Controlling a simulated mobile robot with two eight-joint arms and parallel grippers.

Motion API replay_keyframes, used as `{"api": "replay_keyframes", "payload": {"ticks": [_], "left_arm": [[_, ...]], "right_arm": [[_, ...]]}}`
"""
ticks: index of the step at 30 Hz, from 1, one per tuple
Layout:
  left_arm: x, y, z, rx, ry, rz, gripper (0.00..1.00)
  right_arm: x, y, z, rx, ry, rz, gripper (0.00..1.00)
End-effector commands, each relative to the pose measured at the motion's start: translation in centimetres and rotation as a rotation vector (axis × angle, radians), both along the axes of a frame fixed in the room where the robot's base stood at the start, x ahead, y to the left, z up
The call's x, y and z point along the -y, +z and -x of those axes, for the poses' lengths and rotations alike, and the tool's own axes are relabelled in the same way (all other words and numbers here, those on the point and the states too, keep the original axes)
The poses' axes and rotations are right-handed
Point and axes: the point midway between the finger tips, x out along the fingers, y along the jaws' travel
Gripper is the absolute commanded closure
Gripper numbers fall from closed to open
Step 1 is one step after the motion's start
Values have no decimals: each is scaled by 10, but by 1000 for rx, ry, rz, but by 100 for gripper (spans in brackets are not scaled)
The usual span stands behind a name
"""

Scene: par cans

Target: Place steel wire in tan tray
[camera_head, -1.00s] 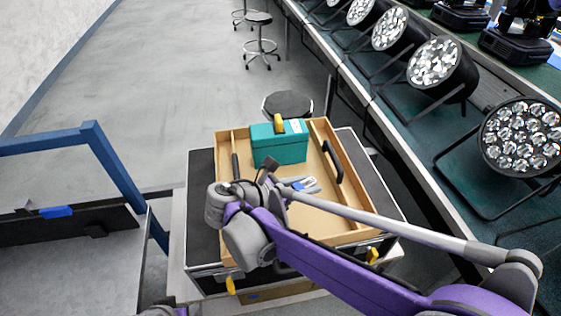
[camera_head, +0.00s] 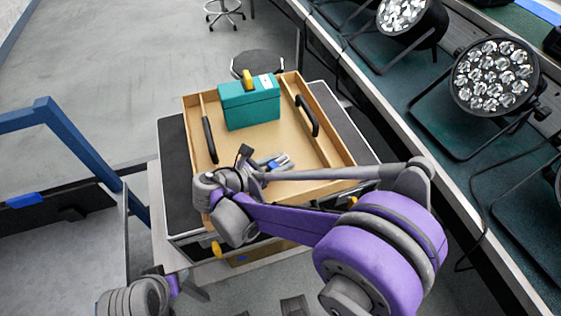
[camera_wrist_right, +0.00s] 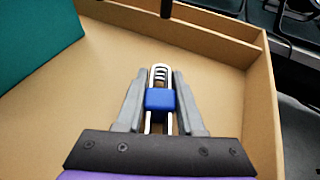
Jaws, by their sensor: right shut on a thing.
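The steel wire (camera_wrist_right: 159,98) is a bundle of pale loops with a blue band around its middle. My right gripper (camera_wrist_right: 155,100) is shut on it, one finger on each side. In the head view, the right gripper (camera_head: 270,164) and the wire (camera_head: 282,160) are over the front middle of the tan tray (camera_head: 335,140). The wire is within the outline of the tray walls; I cannot tell whether it touches the tray floor. Part of my left arm's end, with the left gripper (camera_head: 180,286), shows at the bottom left; its fingers are unclear.
A teal box (camera_head: 250,108) with a yellow handle stands at the back of the tray. Black handles (camera_head: 307,115) are at the tray's sides. The tray rests on a black case (camera_head: 181,180). Stage lights (camera_head: 495,76) line the bench at right. A blue frame (camera_head: 75,140) stands at left.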

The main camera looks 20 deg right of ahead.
Motion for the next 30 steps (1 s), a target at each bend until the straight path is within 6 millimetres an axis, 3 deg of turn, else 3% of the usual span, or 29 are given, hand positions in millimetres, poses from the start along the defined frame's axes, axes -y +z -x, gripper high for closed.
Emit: {"api": "replay_keyframes", "payload": {"ticks": [7,8,12,24,30], "left_arm": [[0,-4,0,-1,0,0,43],[0,-3,0,-1,0,0,43],[0,-3,0,-1,0,0,43],[0,2,0,1,0,0,43],[0,2,0,1,0,0,43]], "right_arm": [[0,-4,0,0,0,0,100],[0,-4,0,0,0,0,59],[0,-3,0,0,0,0,34],[-2,3,0,1,2,0,33],[-33,16,14,0,6,-1,33]]}}
